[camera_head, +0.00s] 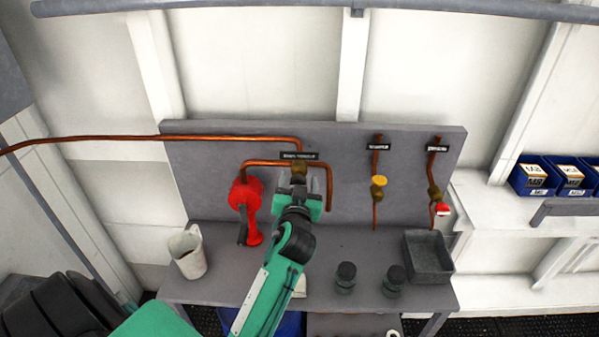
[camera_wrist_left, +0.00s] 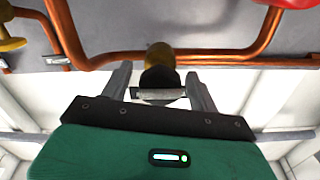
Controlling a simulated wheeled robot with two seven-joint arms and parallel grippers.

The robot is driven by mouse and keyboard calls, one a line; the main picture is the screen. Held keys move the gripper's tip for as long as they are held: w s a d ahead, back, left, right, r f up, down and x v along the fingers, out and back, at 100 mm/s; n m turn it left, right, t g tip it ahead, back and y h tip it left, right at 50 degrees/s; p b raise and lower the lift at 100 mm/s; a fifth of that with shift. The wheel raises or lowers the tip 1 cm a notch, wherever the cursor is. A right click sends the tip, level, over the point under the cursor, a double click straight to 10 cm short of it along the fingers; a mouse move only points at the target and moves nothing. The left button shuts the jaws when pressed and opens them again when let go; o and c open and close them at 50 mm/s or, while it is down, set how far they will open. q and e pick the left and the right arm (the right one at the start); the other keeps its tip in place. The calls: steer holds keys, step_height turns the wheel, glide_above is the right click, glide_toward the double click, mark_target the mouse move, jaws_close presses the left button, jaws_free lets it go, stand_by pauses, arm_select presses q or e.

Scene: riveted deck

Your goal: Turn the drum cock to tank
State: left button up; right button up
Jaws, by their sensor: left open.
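The drum cock (camera_head: 299,169) is a brass fitting on the copper pipes of the grey back panel, just below a dark label (camera_head: 299,156). My left gripper (camera_head: 298,190) is in front of it and hides most of it in the head view. In the left wrist view, my open left gripper (camera_wrist_left: 160,82) has one finger on each side of the cock (camera_wrist_left: 159,57). A grey bar (camera_wrist_left: 160,95) lies across between the fingers; I cannot tell whether they touch it. The cock's pointing direction is unclear. My right gripper is out of view.
A red hand pump (camera_head: 247,203) is left of my gripper. The bench (camera_head: 225,283) holds a pale jug (camera_head: 188,254), two dark jars (camera_head: 345,276) and a grey tray (camera_head: 449,268).

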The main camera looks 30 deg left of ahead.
arm_select(q)
steer(key=shift+w+r, duration=0.1)
steer(key=shift+c, duration=0.4)
steer(key=c, duration=0.9)
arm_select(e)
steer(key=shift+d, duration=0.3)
